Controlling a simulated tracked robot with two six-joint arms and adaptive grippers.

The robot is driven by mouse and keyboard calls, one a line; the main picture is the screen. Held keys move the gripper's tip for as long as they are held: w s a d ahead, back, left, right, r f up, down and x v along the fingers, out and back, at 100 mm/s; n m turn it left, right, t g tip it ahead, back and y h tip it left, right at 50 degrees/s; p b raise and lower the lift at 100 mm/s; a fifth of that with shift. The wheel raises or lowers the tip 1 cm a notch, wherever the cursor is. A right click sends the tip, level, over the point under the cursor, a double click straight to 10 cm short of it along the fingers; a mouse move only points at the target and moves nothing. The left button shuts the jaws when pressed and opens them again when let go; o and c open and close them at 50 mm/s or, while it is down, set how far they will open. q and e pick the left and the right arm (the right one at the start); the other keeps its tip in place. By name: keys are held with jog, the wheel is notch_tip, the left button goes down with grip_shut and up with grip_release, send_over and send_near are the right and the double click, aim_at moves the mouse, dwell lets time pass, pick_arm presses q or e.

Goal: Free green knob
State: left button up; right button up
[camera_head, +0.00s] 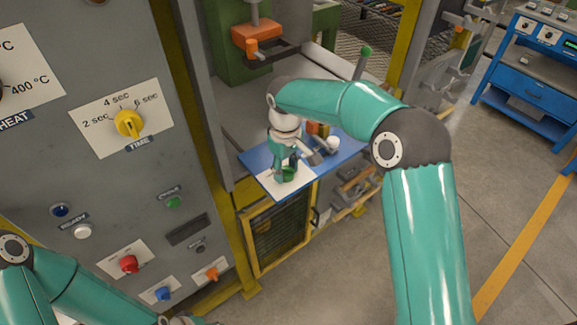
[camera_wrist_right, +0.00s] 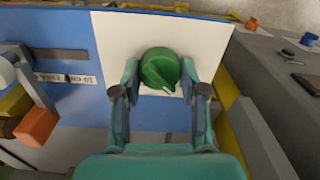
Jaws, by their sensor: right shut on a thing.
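The green knob (camera_head: 288,174) is round with a white pointer mark. It sits on or just above the white part of a blue-and-white board (camera_head: 256,160). In the right wrist view the knob (camera_wrist_right: 160,66) is between the two fingertips of my right gripper (camera_wrist_right: 160,80), one on each side. My right gripper (camera_head: 284,165) is shut on the knob and reaches down onto the board from the right. Whether the knob touches the board cannot be told. My left arm enters at lower left; its fingers are out of view.
An orange block (camera_wrist_right: 37,127) and a white round thing (camera_head: 333,143) are beside my right gripper on the board. A grey control panel (camera_head: 60,160) with knobs and buttons stands at left. A blue workbench (camera_head: 530,85) is at far right, with open floor before it.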

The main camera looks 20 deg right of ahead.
aim_at(286, 168)
jog(key=shift+d, duration=0.1)
jog(key=o, duration=1.1)
jog(key=shift+o, duration=0.2)
notch_tip(286, 168, up, 12)
jog(key=shift+f, duration=0.15)
